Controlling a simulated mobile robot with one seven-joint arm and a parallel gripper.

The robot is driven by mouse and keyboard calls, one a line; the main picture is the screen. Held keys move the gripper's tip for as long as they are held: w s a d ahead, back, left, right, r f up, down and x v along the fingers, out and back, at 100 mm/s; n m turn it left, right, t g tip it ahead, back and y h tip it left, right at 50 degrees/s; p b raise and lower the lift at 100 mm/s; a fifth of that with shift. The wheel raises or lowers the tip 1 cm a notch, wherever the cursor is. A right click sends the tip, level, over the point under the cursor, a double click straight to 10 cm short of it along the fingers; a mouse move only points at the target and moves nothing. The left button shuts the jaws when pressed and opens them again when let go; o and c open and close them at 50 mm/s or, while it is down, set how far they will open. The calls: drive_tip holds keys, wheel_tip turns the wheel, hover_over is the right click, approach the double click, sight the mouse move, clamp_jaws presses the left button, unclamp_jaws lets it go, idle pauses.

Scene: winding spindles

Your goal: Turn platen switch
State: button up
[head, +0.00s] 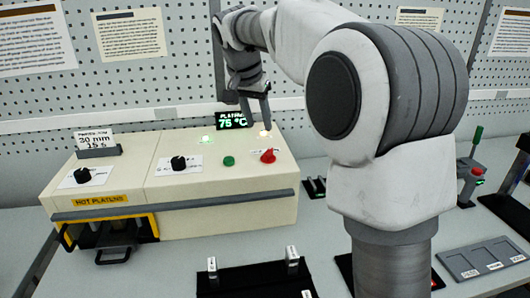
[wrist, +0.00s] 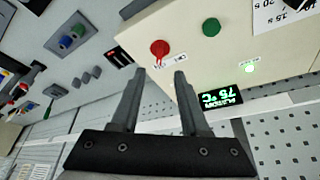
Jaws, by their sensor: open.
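The beige hot-platen machine (head: 225,200) has a red knob (head: 268,156) at the right of its top, with a white label beside it too small to read. The red knob also shows in the wrist view (wrist: 160,48), just beyond my fingertips. A green button (head: 229,161) sits left of it. Two black knobs are further left, one mid-panel (head: 179,162) and one at the far left (head: 82,175). I cannot read which control is marked as the platen switch. My gripper (head: 258,112) is open and empty, above and behind the red knob, apart from it; its two fingers show in the wrist view (wrist: 160,73).
A display (head: 232,120) behind the panel reads 75 °C. A card holder (head: 96,143) stands at the machine's left. A black stand with two posts (head: 255,280) is in front. A grey tray (head: 485,258) lies at the right. A perforated wall is close behind.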

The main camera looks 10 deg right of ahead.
sight(266, 153)
drive_tip(key=b+x, duration=0.1)
drive_tip(key=x, duration=1)
drive_tip(key=shift+w+f, duration=0.15)
drive_tip(key=shift+f, duration=0.1)
drive_tip(key=shift+c, duration=0.3)
clamp_jaws()
